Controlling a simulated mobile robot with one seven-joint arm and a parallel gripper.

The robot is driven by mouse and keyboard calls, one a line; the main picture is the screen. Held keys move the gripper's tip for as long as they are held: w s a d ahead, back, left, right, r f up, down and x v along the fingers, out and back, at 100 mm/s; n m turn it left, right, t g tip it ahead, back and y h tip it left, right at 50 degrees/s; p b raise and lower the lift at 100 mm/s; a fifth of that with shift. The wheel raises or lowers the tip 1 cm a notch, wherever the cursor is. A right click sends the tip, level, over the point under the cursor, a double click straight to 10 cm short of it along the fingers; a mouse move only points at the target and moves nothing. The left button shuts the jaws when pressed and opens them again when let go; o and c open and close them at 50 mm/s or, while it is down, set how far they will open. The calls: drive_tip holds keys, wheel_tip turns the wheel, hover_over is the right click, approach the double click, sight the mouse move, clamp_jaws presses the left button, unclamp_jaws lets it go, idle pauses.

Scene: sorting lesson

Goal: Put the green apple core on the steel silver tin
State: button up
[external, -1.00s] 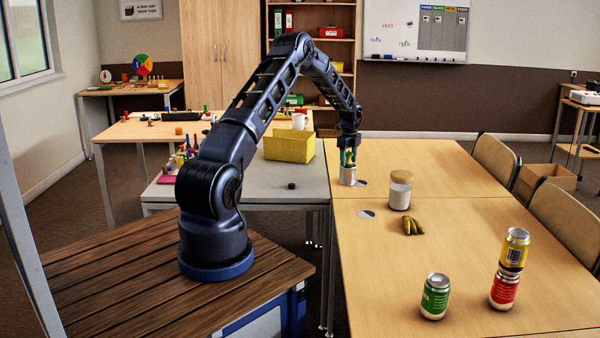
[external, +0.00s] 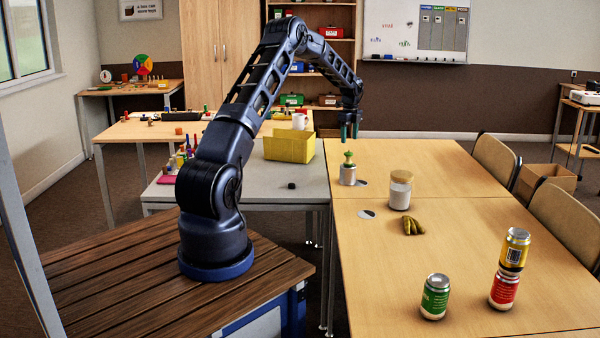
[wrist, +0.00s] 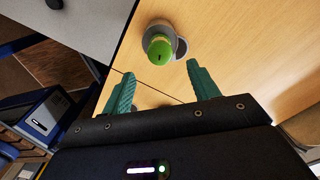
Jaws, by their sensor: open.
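The green apple core (external: 348,158) stands upright on top of the steel silver tin (external: 347,176), near the left edge of the wooden table. In the wrist view the apple core (wrist: 159,48) is seen from above, over the tin (wrist: 152,27). My gripper (external: 349,131) is open and empty, above the apple core and apart from it. Its green fingers (wrist: 160,85) are spread wide in the wrist view, with nothing between them.
A jar with a white filling (external: 400,192) and a bunch of bananas (external: 413,226) stand to the right. A green can (external: 435,297) and a yellow can (external: 514,249) on a red can (external: 504,288) are nearer. A yellow bin (external: 290,147) is on the grey table.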

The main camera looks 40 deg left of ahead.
drive_tip(key=shift+r, duration=0.9)
drive_tip(key=s+d+r+n+t, duration=0.1)
drive_tip(key=s+d+r+n, duration=0.3)
drive_tip(key=s+r, duration=0.45)
drive_tip(key=s+d+r+n+y, duration=0.1)
drive_tip(key=s+d+r, duration=0.6)
drive_tip(key=r, duration=0.2)
drive_tip(key=s+d+r+n+t, duration=0.1)
drive_tip(key=s+d+r+n, duration=0.3)
drive_tip(key=s+r, duration=0.45)
drive_tip(key=s+d+r+n+t, duration=0.1)
drive_tip(key=s+d+r+n, duration=0.15)
drive_tip(key=s, duration=0.65)
drive_tip(key=s+d+r+n, duration=0.15)
drive_tip(key=s+d, duration=0.25)
drive_tip(key=s, duration=0.5)
drive_tip(key=s+d+f+n, duration=0.1)
drive_tip(key=s+f+n, duration=0.1)
drive_tip(key=s, duration=0.7)
drive_tip(key=s+d+f+n+t+h, duration=0.1)
drive_tip(key=s+f+n, duration=0.1)
drive_tip(key=s, duration=0.7)
drive_tip(key=shift+s+d+f+n+t, duration=0.2)
drive_tip(key=shift+d+n+t, duration=0.1)
drive_tip(key=shift+d+n, duration=0.15)
